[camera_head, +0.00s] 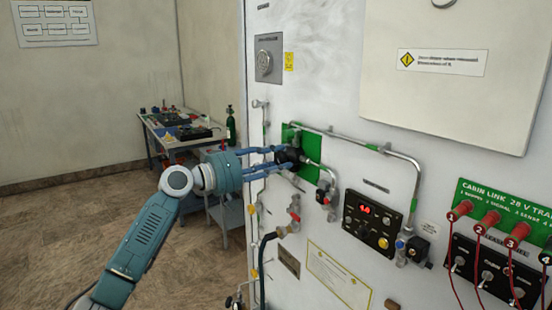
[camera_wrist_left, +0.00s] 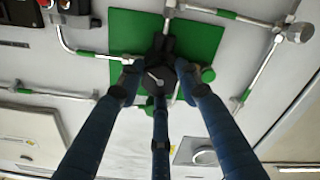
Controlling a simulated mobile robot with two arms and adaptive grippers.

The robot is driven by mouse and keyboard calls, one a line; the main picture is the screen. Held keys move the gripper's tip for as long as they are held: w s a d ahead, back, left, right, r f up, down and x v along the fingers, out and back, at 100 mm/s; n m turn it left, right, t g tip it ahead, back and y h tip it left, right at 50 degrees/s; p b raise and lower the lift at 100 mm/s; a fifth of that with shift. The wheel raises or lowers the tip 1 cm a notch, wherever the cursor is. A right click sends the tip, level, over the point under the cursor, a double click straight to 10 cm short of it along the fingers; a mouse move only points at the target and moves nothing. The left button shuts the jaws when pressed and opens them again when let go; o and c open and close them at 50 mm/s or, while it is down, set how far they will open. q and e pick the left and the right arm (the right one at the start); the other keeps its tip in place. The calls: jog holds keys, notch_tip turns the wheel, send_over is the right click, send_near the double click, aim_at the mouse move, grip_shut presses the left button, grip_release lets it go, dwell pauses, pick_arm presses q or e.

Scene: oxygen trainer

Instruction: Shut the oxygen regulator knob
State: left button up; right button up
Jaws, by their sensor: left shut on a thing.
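The oxygen regulator knob (camera_head: 289,156) is black and sits on a green plate (camera_head: 308,143) on the white wall panel. In the left wrist view the knob (camera_wrist_left: 160,78) is dark with a pale pointer line, in front of the green plate (camera_wrist_left: 128,30). My left gripper (camera_head: 278,157) reaches the knob from the left, and its blue fingers are shut around it. In the left wrist view the fingertips of the left gripper (camera_wrist_left: 160,72) surround the knob and partly hide its rim. My right gripper is in neither view.
Metal pipes (camera_head: 375,146) run around the green plate. A black box with a red display (camera_head: 372,222) and a green panel with red plugs (camera_head: 505,215) are to the right. Red-handled valves (camera_head: 293,214) sit below. A cluttered workbench (camera_head: 180,133) stands behind at left.

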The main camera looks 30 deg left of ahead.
pick_arm(q)
jog(key=n, duration=0.1)
jog(key=n+p, duration=0.1)
jog(key=n, duration=0.1)
jog(key=n+p, duration=0.1)
jog(key=shift+d+f+n, duration=0.2)
jog(key=shift+f+n, duration=0.05)
jog(key=shift+n, duration=0.05)
jog(key=n+p, duration=0.3)
jog(key=shift+n, duration=0.4)
jog(key=n+p, duration=0.5)
jog(key=shift+r, duration=0.2)
jog(key=n+p, duration=0.2)
jog(key=n, duration=0.1)
jog(key=shift+n+p, duration=0.5)
jog(key=shift+n, duration=0.4)
jog(key=shift+f+n, duration=0.1)
jog(key=shift+n, duration=0.8)
jog(key=n, duration=0.4)
jog(key=shift+a+n, duration=0.1)
jog(key=shift+n, duration=0.3)
jog(key=shift+r, duration=0.2)
